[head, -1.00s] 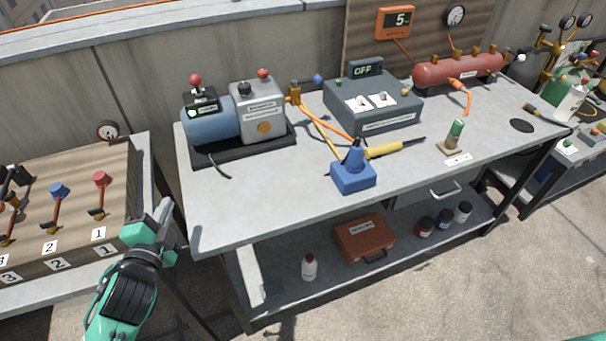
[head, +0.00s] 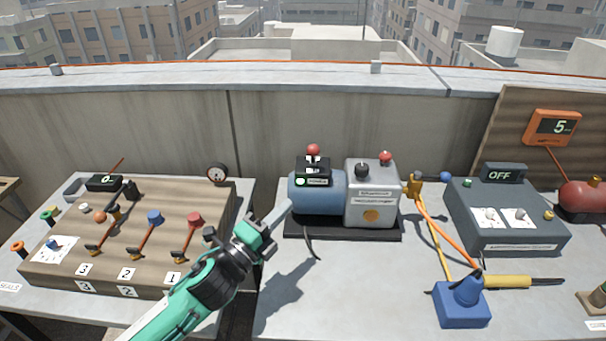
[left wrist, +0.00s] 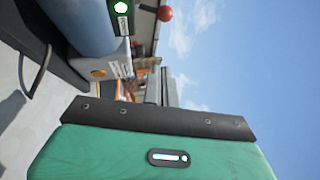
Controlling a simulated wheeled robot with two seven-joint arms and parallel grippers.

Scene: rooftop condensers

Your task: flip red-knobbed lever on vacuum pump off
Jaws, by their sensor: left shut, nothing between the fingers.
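The vacuum pump has a blue motor (head: 320,203) and a grey housing (head: 371,195) on a black base. A black switch box (head: 313,170) with a green light sits on the motor, and its lever rises to a red knob (head: 313,149). The red knob (left wrist: 165,14) also shows at the top of the left wrist view, beside the blue motor (left wrist: 85,25). My left gripper (head: 284,210) is shut and empty, just left of the motor and below the lever's knob. Its fingertips look close to the motor; I cannot tell whether they touch. My right gripper is out of view.
Another red knob (head: 385,157) tops the grey housing. A wooden panel with several numbered levers (head: 120,262) stands at left. A brass valve (head: 413,187), a grey OFF box (head: 508,215) and a blue block (head: 462,305) are to the right. The concrete wall is behind.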

